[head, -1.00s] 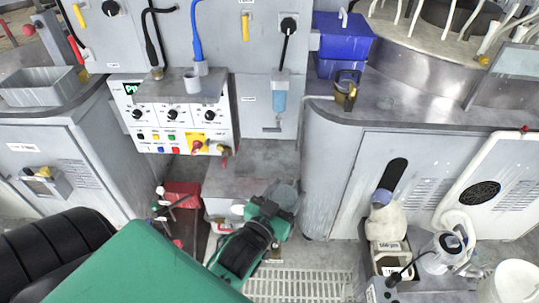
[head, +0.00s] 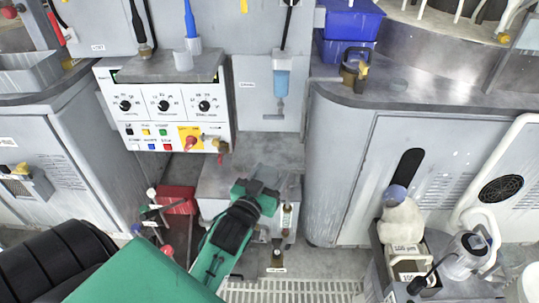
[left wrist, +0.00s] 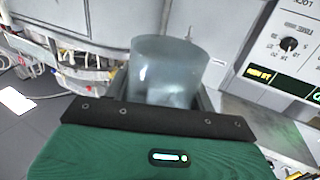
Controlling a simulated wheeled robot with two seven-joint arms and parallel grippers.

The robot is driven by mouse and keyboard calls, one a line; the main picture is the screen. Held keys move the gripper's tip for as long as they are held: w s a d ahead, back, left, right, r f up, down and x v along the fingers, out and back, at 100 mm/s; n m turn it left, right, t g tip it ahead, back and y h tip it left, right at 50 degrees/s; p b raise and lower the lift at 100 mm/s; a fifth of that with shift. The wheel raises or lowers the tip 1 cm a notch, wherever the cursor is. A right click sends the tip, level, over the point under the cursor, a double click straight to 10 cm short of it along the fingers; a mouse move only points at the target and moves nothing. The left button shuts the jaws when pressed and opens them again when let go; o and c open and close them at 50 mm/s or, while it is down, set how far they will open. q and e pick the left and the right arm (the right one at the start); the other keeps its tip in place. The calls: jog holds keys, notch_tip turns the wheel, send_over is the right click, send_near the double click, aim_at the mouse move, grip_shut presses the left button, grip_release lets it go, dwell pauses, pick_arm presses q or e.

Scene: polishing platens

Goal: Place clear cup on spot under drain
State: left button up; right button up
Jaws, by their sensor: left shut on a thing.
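The clear cup (left wrist: 168,68) is a translucent cylinder, upright in the left wrist view between the fingers of my left gripper (left wrist: 165,98). In the head view my green and black left gripper (head: 258,192) reaches over the front of a low grey block (head: 225,183). There the cup is hard to make out against the grey. A blue-and-clear drain-like fitting (head: 281,82) with a downward nozzle hangs on the grey panel above the block. I cannot tell the exact spot, or whether the cup touches the block. My right gripper is not in view.
A red box (head: 178,200) lies left of the block. Grey cabinets stand on both sides. Bottles (head: 402,220) stand at right. A floor grate (head: 310,290) lies in front.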

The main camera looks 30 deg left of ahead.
pick_arm(q)
jog(key=shift+w+a+f, duration=0.15)
jog(key=w+a, duration=0.3)
jog(key=w, duration=0.2)
jog(key=w+a+f, duration=0.1)
jog(key=w+a, duration=0.2)
jog(key=w, duration=0.3)
jog(key=w+a+f, duration=0.1)
jog(key=w+a, duration=0.3)
jog(key=w, duration=0.1)
jog(key=shift+w+a+f, duration=0.1)
jog(key=shift+w+f, duration=0.05)
jog(key=shift+w, duration=0.15)
jog(key=shift+f, duration=0.45)
notch_tip(320, 180, down, 3)
jog(key=shift+f+b, duration=0.2)
jog(key=shift+b, duration=0.2)
jog(key=shift+w+a+f, duration=0.1)
jog(key=shift+f, duration=0.1)
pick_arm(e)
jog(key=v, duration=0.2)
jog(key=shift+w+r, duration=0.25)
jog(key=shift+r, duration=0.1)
